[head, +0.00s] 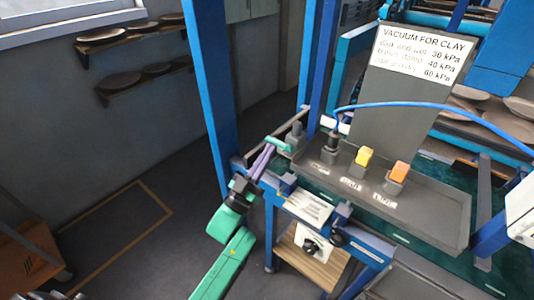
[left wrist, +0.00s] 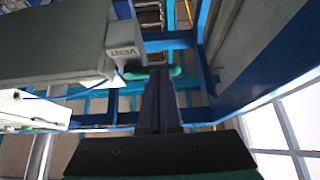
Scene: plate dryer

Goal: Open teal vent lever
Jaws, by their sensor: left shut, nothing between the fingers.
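In the head view, my left gripper (head: 270,147) is at the left end of the blue-framed bench, and the lever cannot be made out there. My right gripper is not in view.
A vacuum sign (head: 420,55) stands behind. A blue post (head: 210,90) rises left of my gripper.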

